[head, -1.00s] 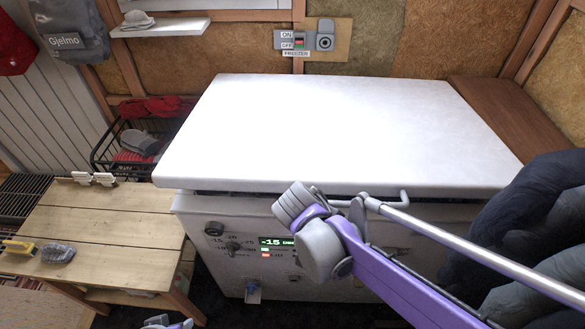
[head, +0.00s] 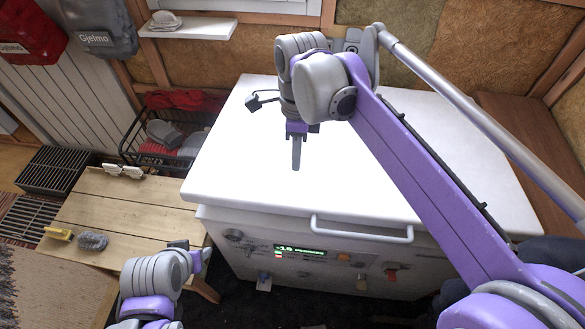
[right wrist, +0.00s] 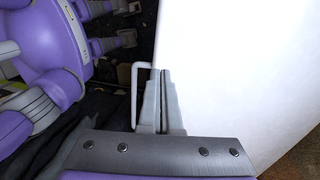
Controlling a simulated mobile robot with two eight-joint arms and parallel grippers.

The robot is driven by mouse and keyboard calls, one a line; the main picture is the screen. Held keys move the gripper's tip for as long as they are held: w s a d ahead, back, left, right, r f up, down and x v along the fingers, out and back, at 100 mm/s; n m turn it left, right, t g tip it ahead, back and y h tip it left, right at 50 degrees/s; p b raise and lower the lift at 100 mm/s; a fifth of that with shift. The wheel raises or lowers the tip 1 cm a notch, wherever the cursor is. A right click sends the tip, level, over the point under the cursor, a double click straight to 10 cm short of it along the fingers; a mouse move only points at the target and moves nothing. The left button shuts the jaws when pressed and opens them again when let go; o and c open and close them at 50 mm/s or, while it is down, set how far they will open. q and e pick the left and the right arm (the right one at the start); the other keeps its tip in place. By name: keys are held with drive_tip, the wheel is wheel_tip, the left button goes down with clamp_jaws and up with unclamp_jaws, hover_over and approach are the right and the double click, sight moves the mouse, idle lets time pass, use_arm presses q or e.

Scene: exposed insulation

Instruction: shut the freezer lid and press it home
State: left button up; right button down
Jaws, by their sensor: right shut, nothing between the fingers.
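The white freezer lid (head: 225,165) lies over the freezer body (head: 225,225), looking nearly level. Its front edge is close above the body; I cannot tell whether a thin gap remains. The lid's bar handle (head: 362,232) is on the front edge. My right gripper (head: 296,168) is shut and empty, pointing down over the lid's upper face; whether it touches is unclear. In the right wrist view its fingers (right wrist: 161,72) line up against the lid (right wrist: 230,70), with the handle (right wrist: 136,85) to their left. My left gripper (head: 190,247) is low at the left, before the freezer.
A wooden bench (head: 125,215) stands left of the freezer, with a yellow-handled brush (head: 58,234) on it. A wire basket (head: 165,140) of clothes is behind the bench. A wall shelf (head: 188,28) is at the back. A brown board (head: 520,120) lies right of the lid.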

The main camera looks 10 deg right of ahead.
sight(294, 206)
drive_tip(key=f, duration=0.4)
drive_tip(key=s+f, duration=0.1)
drive_tip(key=f, duration=0.3)
drive_tip(key=s+f, duration=0.1)
drive_tip(key=f, duration=0.3)
drive_tip(key=shift+s+a+f, duration=0.15)
drive_tip(key=shift+s+a, duration=0.05)
drive_tip(key=shift+a, duration=0.15)
use_arm(q)
drive_tip(key=shift+s, duration=0.35)
use_arm(e)
drive_tip(key=shift+f, duration=0.25)
use_arm(q)
drive_tip(key=shift+s+b, duration=0.1)
drive_tip(key=shift+b, duration=0.25)
use_arm(e)
drive_tip(key=shift+f, duration=0.1)
